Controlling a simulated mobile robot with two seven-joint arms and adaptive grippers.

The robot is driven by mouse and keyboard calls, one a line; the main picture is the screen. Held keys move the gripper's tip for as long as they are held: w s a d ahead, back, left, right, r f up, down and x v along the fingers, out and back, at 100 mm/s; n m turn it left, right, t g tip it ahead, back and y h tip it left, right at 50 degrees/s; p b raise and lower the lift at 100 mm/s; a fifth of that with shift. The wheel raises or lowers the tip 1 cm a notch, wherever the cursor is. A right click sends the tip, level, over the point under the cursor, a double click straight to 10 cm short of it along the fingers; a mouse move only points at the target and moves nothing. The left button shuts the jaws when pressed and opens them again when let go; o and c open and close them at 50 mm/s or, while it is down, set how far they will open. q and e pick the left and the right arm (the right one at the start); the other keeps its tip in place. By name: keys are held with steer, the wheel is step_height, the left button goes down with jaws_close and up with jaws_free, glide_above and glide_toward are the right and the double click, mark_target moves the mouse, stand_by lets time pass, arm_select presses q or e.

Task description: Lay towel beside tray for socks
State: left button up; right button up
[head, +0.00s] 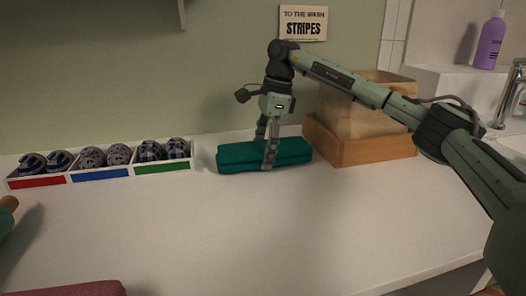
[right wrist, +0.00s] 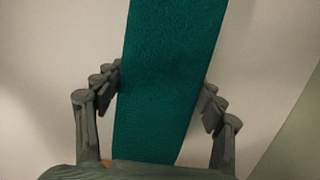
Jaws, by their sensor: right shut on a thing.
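A folded teal towel (head: 235,158) lies on the white counter, to the right of a white sock tray (head: 100,176), with a gap between them. My right gripper (head: 268,158) comes down from above and is shut on the towel, its fingers on either side. In the right wrist view the towel (right wrist: 165,75) runs between the two fingers (right wrist: 160,95). The tray has red, blue and green fronted compartments, each with a pair of rolled patterned socks (head: 92,156). Whether the towel is slightly lifted cannot be told. My left gripper is not in view.
A wooden box (head: 370,150) with a tan bin (head: 368,100) in it stands just right of the towel. A wall sign (head: 303,23) reads "TO THE WASH STRIPES". A reddish cloth-like thing (head: 75,289) shows at bottom left.

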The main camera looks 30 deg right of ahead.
steer(key=shift+f, duration=0.1)
steer(key=shift+f, duration=0.35)
stand_by(0.6)
steer(key=o, duration=1)
steer(key=shift+c, duration=0.2)
steer(key=shift+c, duration=0.5)
